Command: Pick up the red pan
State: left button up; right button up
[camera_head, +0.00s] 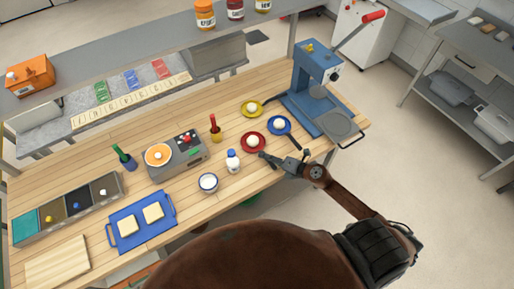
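The red pan (246,146) sits on the wooden counter right of the middle, with a pale round item in it. A dark handle-like part runs from it toward the lower right, where it meets my gripper in the picture. My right gripper (282,160) is just right of and below the red pan, close to that handle. The fingers are small and dark here, so I cannot tell whether they are apart or closed on the handle. My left gripper is not in view.
A blue pan (287,129) and a yellow pan (245,111) stand close to the red one. A blue press machine (310,85) stands at the back right.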

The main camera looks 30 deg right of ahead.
jog(key=shift+w+a+f, duration=0.1)
jog(key=shift+w+f, duration=0.05)
jog(key=shift+w, duration=0.05)
jog(key=shift+c, duration=0.5)
grip_shut()
